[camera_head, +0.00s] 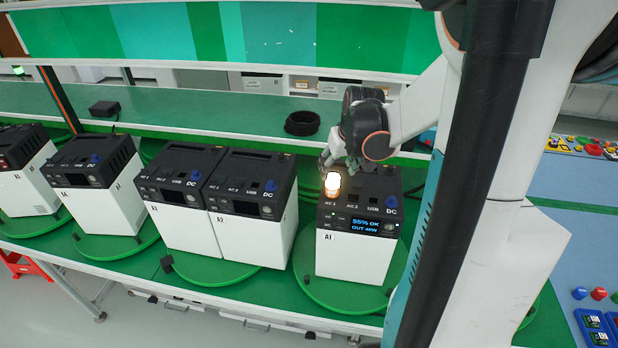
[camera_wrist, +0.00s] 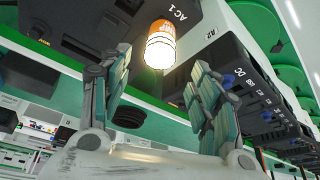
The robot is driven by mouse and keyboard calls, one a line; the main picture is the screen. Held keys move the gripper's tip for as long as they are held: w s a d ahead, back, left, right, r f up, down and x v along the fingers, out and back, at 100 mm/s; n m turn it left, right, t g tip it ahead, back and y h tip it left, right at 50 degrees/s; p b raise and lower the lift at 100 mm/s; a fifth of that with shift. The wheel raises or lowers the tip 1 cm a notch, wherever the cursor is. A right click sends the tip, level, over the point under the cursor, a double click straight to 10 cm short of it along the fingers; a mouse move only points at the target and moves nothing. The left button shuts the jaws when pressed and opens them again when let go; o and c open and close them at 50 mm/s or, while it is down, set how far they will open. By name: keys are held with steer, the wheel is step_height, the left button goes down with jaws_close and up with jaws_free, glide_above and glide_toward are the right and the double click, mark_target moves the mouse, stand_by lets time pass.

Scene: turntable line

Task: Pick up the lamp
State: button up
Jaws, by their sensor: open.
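The lamp (camera_head: 332,184) is lit, with a glowing white top and an orange base. It stands upright at the AC 1 spot on top of the power station A1 (camera_head: 357,250), whose screen reads 55% OK. In the wrist view the lamp (camera_wrist: 161,46) shows beyond the fingertips, roughly between them. My gripper (camera_head: 328,165) is just behind and above the lamp in the head view. In the wrist view my gripper (camera_wrist: 160,75) has its two fingers spread apart with nothing between them. I cannot tell whether a finger touches the lamp.
More power stations (camera_head: 250,205) stand in a row to the left on green turntables (camera_head: 207,270). A black ring-shaped object (camera_head: 302,123) and a small black box (camera_head: 105,108) lie on the green bench behind. A blue table with coloured parts (camera_head: 599,294) is at right.

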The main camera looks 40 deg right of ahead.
mark_target(334, 178)
steer(key=x, duration=0.3)
steer(key=shift+s+p+x, duration=0.15)
steer(key=shift+x, duration=1.3)
steer(key=shift+s+p+x, duration=0.15)
steer(key=shift+s+x, duration=0.05)
steer(key=shift+x, duration=1.2)
steer(key=shift+a+f, duration=0.1)
steer(key=shift+f, duration=0.05)
steer(key=shift+c, duration=0.6)
steer(key=c, duration=1.2)
step_height(334, 178, up, 20)
